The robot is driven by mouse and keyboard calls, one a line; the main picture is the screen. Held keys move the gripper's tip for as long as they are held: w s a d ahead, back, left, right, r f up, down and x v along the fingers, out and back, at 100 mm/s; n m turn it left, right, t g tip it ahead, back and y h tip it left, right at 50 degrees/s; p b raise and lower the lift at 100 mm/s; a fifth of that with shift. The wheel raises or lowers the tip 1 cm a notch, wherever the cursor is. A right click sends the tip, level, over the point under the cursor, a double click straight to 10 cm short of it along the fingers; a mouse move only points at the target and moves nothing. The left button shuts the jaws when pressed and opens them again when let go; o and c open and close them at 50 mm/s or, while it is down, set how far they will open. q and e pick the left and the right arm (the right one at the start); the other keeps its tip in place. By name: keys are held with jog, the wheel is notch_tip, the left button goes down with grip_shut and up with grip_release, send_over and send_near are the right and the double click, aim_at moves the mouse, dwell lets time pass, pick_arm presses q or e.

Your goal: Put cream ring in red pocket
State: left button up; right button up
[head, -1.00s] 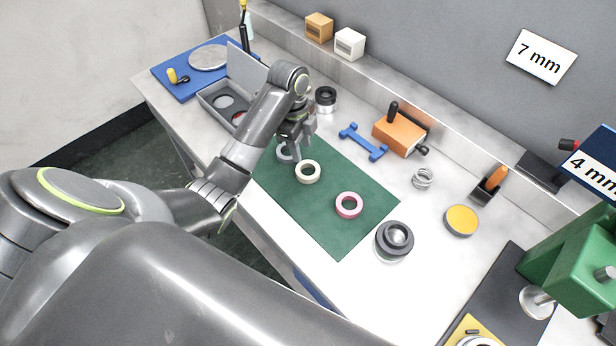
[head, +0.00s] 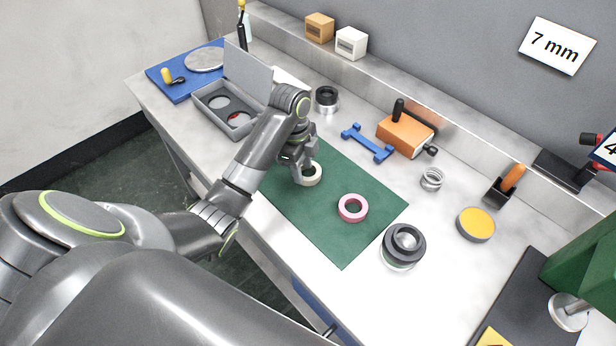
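The cream ring (head: 314,176) lies on the green mat (head: 335,240), partly covered by my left gripper. My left gripper (head: 302,178) points down at the ring's left side; its fingertips overlap the ring in the picture. I cannot tell whether the fingers are apart or closed on it. An open grey case (head: 212,113) stands at the back left, lid raised. It has round pockets: a pale one, and a red pocket (head: 233,117) of which only a little red shows. My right gripper is not in view.
A pink ring (head: 352,208) lies on the mat, with a dark lens-like piece (head: 404,245) at its right. A blue bone-shaped part (head: 367,143), an orange block (head: 404,133) and a black cylinder (head: 326,98) stand behind.

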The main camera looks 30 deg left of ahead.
aim_at(304, 178)
pick_arm(q)
jog(key=shift+f, duration=1.55)
grip_shut()
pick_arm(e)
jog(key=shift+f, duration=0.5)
pick_arm(q)
jog(key=shift+r, duration=0.1)
